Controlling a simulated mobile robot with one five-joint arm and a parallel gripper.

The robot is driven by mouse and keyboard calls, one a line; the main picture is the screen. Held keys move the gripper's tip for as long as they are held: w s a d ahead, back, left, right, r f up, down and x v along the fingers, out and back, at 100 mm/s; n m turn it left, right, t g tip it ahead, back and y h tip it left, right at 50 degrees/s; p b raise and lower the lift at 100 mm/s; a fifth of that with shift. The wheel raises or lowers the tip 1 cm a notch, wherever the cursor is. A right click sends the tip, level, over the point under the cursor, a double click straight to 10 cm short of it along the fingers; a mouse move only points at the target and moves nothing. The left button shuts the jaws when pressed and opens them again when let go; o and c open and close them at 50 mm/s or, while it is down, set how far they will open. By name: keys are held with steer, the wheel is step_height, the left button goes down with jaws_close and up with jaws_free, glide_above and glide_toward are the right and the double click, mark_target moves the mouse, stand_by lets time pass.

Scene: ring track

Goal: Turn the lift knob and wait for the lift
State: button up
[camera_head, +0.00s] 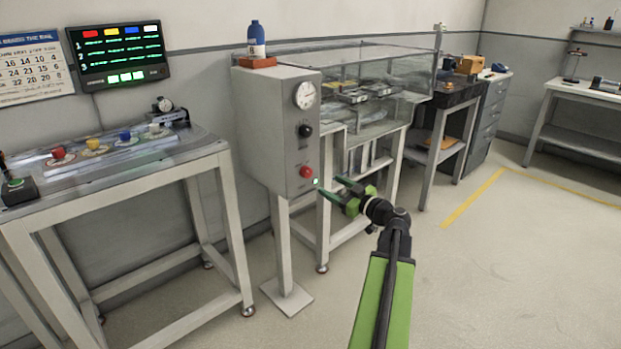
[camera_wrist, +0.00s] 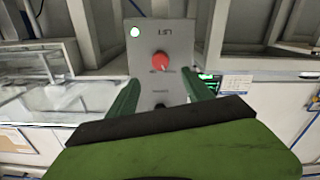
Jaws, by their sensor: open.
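The red lift knob (camera_head: 306,172) is low on the front of a grey control box (camera_head: 279,135) on a post. A small green light (camera_head: 316,182) glows beside it. In the wrist view the picture is upside down, and the red knob (camera_wrist: 160,62) shows with the LIFT label and the lit green light (camera_wrist: 135,32). My gripper (camera_head: 328,185) is open and empty just in front of the box. In the wrist view its fingers (camera_wrist: 161,84) stand on either side of the panel, with the knob beyond them, and it looks apart from the knob.
A black knob (camera_head: 305,130) and a round gauge (camera_head: 304,95) are higher on the box. A blue bottle (camera_head: 256,40) stands on top. A glass-walled bench (camera_head: 375,75) is behind, and a table with coloured knobs (camera_head: 110,170) is left. Floor at right is clear.

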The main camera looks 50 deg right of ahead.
mark_target(309, 174)
steer(key=w, duration=1)
steer(key=shift+w+d, duration=0.3)
steer(key=shift+d, duration=0.1)
